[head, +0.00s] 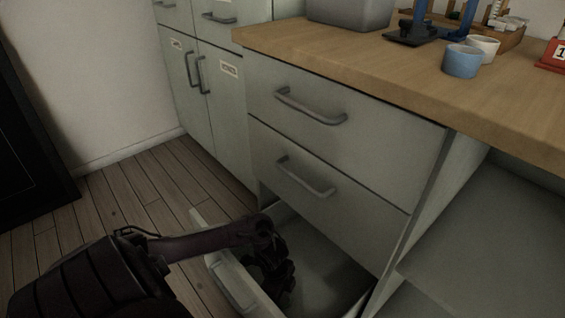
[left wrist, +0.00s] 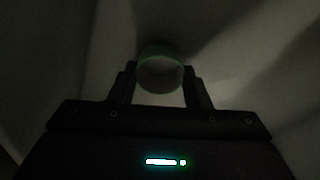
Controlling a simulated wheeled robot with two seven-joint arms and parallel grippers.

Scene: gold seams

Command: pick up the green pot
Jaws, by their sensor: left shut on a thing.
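The green pot (left wrist: 160,72) shows dimly in the left wrist view as a round shape with a greenish rim. It sits between the two fingers of my left gripper (left wrist: 160,88), which is shut on it. In the head view my left gripper (head: 275,280) reaches down into the open bottom drawer (head: 325,255). The pot is hidden there behind my arm and hand. I cannot tell whether the pot touches the drawer floor. My right gripper is not in view.
The drawer front (head: 232,275) stands pulled out beside my left arm. Two closed drawers with handles (head: 310,105) are above it. The wooden counter (head: 400,70) holds a blue cup (head: 461,61), a white cup (head: 485,46) and a grey bin (head: 350,12). Open floor (head: 130,195) lies at left.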

